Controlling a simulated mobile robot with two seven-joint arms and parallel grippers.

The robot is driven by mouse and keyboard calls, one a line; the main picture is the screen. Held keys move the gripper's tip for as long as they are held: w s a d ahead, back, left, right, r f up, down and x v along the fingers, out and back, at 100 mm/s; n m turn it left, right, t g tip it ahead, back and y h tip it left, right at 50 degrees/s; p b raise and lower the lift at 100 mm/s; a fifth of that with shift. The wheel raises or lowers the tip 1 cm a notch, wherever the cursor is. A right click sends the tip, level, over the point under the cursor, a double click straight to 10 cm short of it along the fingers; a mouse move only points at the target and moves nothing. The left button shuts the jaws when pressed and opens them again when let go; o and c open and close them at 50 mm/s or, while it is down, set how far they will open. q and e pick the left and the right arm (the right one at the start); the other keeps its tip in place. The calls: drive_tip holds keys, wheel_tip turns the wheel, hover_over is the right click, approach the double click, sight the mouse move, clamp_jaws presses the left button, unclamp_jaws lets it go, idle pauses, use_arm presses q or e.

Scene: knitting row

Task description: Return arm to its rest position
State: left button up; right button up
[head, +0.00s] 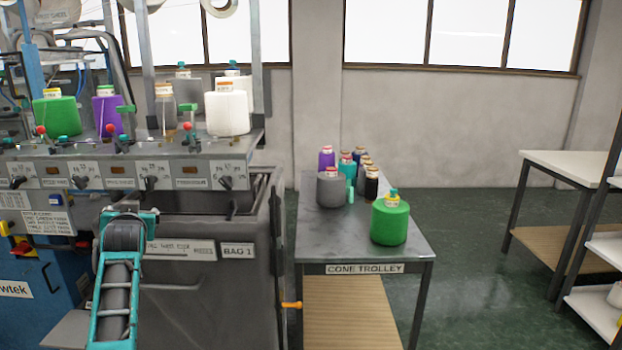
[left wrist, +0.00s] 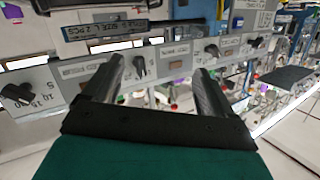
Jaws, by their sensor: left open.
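My left arm (head: 116,275), teal and grey, comes up from the bottom left in the head view, in front of the knitting machine. Its gripper cannot be made out there. In the left wrist view my left gripper (left wrist: 158,72) is open, its two dark fingers apart with nothing between them. Beyond the fingers is the machine's grey panel (left wrist: 178,52) with dark knobs, seen tilted. My right gripper is not in view.
The machine ledge holds a green cone (head: 57,117), a purple cone (head: 107,114) and a white cone (head: 227,113). A grey bin marked BAG 1 (head: 238,250) stands below. The cone trolley (head: 330,235) carries several cones. Green floor (head: 470,270) is clear right of the trolley.

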use_arm(q)
drive_tip(key=s+d+f+m+h, duration=0.2)
drive_tip(key=s+d+f, duration=0.2)
drive_tip(key=s+f, duration=0.55)
drive_tip(key=s+d+f+m+h, duration=0.2)
drive_tip(key=s+d+f, duration=0.4)
drive_tip(key=f, duration=0.7)
drive_tip(key=s+d+f+g+h, duration=0.1)
drive_tip(key=s+d+f, duration=0.2)
drive_tip(key=s, duration=0.4)
drive_tip(key=s+d+f+g+h, duration=0.1)
drive_tip(key=s+d, duration=0.3)
drive_tip(key=s, duration=0.4)
drive_tip(key=s+d+f+m+g+h, duration=0.1)
drive_tip(key=s+d+f+h, duration=0.2)
drive_tip(key=s, duration=0.5)
drive_tip(key=shift+d+f, duration=0.55)
drive_tip(key=shift+f, duration=0.25)
